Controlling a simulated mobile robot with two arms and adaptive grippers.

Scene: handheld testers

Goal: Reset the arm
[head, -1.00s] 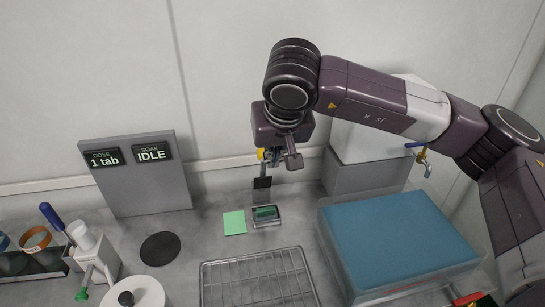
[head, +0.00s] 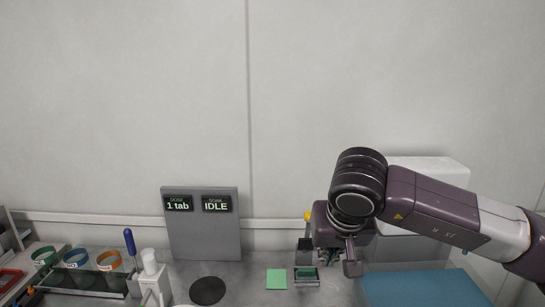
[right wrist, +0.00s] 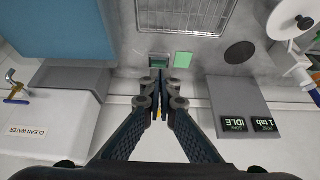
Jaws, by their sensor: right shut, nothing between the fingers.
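My right arm reaches in from the right in the head view. Its gripper (head: 349,262) hangs in front of the back wall, partly hidden behind its own wrist. In the right wrist view the two fingers (right wrist: 160,75) are together at the tips, with nothing between them. In that view the tips overlap the edge of a small tray with a green block (right wrist: 159,62). The tray also shows in the head view (head: 306,274), left of and below the gripper. I see no contact. My left gripper is not in view.
A grey panel (head: 203,240) reads "1 tab" and "IDLE". A green card (head: 277,278) and a black disc (head: 207,290) lie on the counter. A blue-topped box (head: 425,288) stands at right. A wire rack (right wrist: 184,16) and a "CLEAN WATER" tank (right wrist: 35,125) show in the wrist view.

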